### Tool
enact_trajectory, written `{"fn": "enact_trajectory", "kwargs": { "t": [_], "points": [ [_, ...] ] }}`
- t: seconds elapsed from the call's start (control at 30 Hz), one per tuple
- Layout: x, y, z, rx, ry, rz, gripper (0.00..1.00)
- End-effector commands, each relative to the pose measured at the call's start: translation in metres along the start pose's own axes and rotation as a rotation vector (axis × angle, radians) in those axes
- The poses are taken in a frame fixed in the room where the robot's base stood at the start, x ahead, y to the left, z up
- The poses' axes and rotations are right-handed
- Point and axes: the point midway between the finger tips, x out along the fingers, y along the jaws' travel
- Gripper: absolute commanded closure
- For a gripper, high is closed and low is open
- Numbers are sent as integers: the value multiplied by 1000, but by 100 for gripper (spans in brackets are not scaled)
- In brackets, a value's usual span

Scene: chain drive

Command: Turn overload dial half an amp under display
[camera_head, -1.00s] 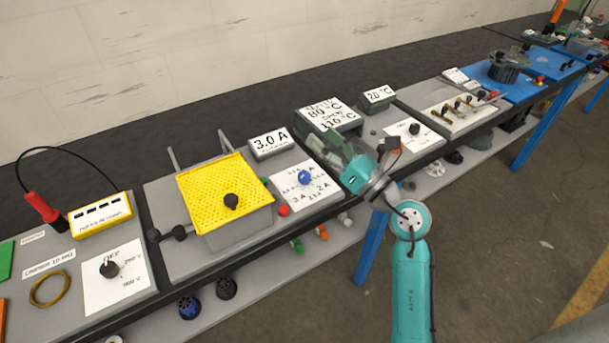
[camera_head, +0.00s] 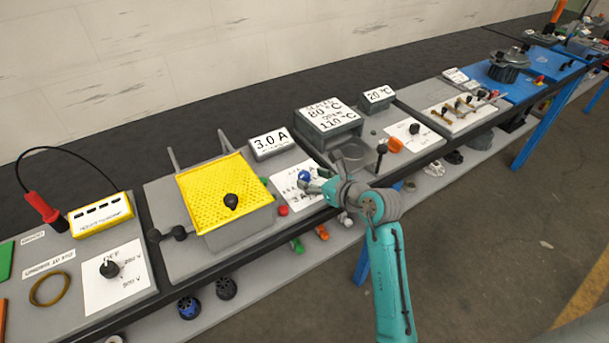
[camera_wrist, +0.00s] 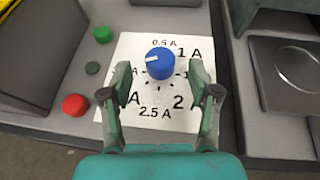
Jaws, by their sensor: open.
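The blue overload dial (camera_head: 304,175) sits on a white scale card (camera_head: 283,183). In the wrist view the dial (camera_wrist: 160,66) is ahead of my gripper (camera_wrist: 160,82), which is open with one finger on each side of the card's middle. The fingers look apart from the dial. The dial's white mark lies on its left side, pointing left. The card reads 0.5 A at the top, 1 A upper right, 2 A lower right and 2.5 A at the bottom; the left figures are partly hidden by a finger. The display (camera_head: 270,143) reads 3.0 A.
A red button (camera_wrist: 75,104) and a green button (camera_wrist: 103,34) stand left of the card. A yellow perforated guard (camera_head: 222,188) is further left. A grey box showing 80 °C and 110 °C (camera_head: 328,117) and a recessed plate (camera_wrist: 284,72) are to the right.

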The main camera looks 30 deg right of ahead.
Motion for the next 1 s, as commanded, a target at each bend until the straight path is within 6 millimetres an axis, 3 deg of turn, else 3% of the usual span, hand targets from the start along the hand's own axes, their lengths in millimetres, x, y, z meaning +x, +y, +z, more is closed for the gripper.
{"fn": "enact_trajectory", "kwargs": {
  "t": [0.1,0.3,0.67,0.9,1.0],
  "points": [
    [19,1,0,-1,0,1,39],
    [37,0,0,0,-1,1,39],
    [42,0,0,0,-1,0,39],
    [41,0,0,0,-1,0,96],
    [41,0,0,0,-1,0,100]
  ]
}}
